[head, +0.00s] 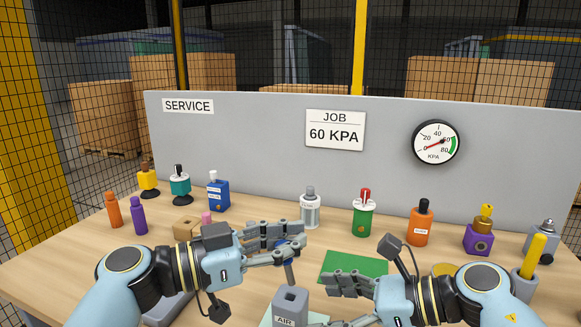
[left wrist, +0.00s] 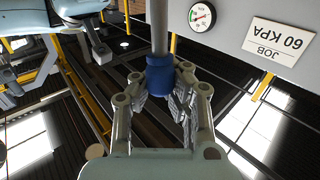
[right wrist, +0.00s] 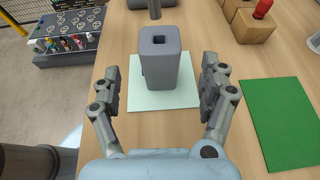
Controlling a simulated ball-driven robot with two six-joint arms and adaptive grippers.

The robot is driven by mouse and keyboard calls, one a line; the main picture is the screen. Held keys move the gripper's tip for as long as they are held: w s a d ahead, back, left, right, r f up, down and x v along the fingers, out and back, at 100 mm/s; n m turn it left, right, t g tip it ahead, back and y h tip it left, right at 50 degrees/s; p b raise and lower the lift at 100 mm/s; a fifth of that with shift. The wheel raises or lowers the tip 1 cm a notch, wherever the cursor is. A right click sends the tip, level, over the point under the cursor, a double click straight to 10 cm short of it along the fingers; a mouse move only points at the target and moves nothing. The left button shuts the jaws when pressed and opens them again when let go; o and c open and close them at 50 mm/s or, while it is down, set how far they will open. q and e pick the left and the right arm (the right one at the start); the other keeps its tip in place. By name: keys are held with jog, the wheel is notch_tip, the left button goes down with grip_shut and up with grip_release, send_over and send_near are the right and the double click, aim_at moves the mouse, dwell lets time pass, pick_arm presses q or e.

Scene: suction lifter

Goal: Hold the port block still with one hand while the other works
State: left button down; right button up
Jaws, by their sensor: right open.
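The port block (head: 290,305) is a grey upright block labelled AIR; the right wrist view shows it (right wrist: 158,65) with a square hole in its top, standing on a pale mat (right wrist: 185,92). My right gripper (right wrist: 160,92) is open, its fingers either side of the block with gaps on both sides. My left gripper (head: 288,247) is shut on a grey rod with a blue collar (left wrist: 160,74), held upright. The rod's lower end (head: 289,273) is above the block, apart from it. The fingers hide part of the collar in the head view.
A green mat (head: 353,266) lies right of the block. Several bottles and fittings, including a green one (head: 363,218) and an orange one (head: 421,225), stand along the back. A grey panel (head: 250,135) carries a JOB 60 KPA sign (head: 335,129) and a gauge (head: 436,142).

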jog(key=o, duration=0.5)
jog(key=shift+c, duration=0.2)
